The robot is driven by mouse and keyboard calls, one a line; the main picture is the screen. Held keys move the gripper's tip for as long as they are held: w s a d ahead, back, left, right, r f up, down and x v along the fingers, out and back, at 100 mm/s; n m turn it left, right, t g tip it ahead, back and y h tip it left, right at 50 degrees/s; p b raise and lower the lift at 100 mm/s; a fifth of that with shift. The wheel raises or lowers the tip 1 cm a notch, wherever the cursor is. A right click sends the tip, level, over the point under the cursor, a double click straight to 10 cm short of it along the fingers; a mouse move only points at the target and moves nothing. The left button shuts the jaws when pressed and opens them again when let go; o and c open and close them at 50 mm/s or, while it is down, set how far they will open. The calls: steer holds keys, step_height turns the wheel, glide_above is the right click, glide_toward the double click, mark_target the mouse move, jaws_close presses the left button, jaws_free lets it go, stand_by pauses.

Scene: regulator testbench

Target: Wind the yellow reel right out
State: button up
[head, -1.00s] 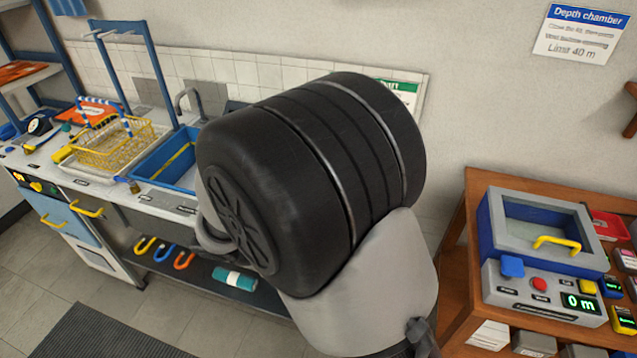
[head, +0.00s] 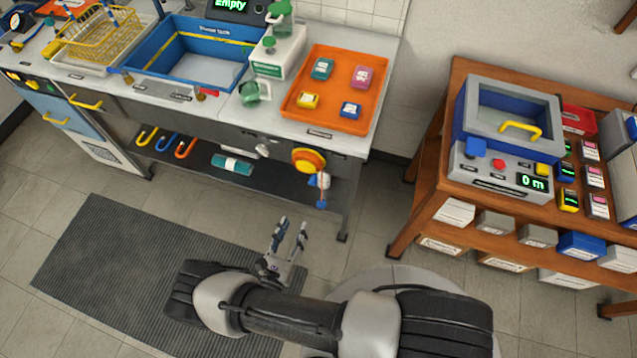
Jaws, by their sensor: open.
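The yellow reel (head: 309,160) is a round yellow-orange drum mounted on the front face of the bench, below the orange tray. Fine detail of the reel is too small to tell.
An orange tray (head: 368,92) with several small coloured blocks sits on the bench top, beside the blue sink (head: 187,62). A lower shelf (head: 205,172) holds a teal roll (head: 233,163). A wooden table (head: 436,194) with a chamber box (head: 512,130) stands at right. Floor lies clear between.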

mark_target(312, 184)
steer(key=b+x, duration=0.2)
steer(key=x, duration=1.5)
steer(key=shift+w+f, duration=0.1)
steer(key=shift+f, duration=0.1)
steer(key=shift+c, duration=0.6)
jaws_close()
